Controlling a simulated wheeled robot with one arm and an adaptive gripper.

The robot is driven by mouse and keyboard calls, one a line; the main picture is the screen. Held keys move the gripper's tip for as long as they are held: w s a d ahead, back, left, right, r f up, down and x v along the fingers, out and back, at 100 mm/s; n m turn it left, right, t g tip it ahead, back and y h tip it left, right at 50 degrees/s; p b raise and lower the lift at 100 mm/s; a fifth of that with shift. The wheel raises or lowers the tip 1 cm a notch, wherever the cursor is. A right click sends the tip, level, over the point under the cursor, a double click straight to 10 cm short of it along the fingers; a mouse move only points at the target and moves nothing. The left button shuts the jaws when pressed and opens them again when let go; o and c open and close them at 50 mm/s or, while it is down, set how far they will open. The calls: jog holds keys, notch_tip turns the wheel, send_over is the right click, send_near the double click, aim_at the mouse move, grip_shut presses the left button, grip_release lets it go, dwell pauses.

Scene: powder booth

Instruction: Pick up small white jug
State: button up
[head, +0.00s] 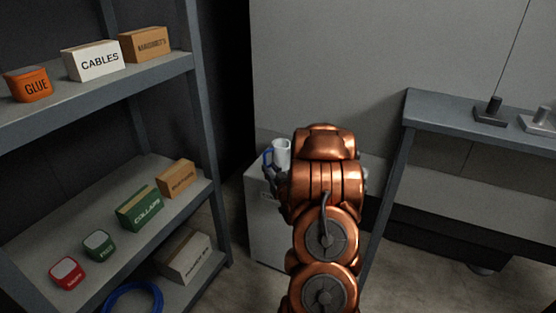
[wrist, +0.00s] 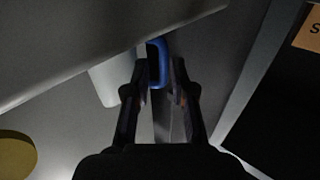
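The small white jug (head: 281,150) with a blue handle stands on a pale cabinet, just left of my arm's end. In the wrist view the white jug body (wrist: 113,80) is left of my fingers. Its blue handle (wrist: 157,64) lies between the fingertips. My gripper (wrist: 161,78) is open, with one finger on each side of the handle. A gap shows on the right side; whether the left finger touches the handle or jug is hard to tell. In the head view my arm hides most of the gripper and part of the cabinet top.
The pale cabinet (head: 268,225) stands against a grey wall. A shelf rack (head: 150,75) with labelled boxes and tubs is on the left. A grey bench (head: 450,108) with dark and grey items is on the right. A yellow round thing (wrist: 16,155) shows in the wrist view.

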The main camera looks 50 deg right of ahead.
aim_at(265, 162)
jog(key=shift+b+x, duration=0.55)
jog(key=shift+x, duration=1.85)
jog(key=shift+a+r, duration=0.15)
grip_shut()
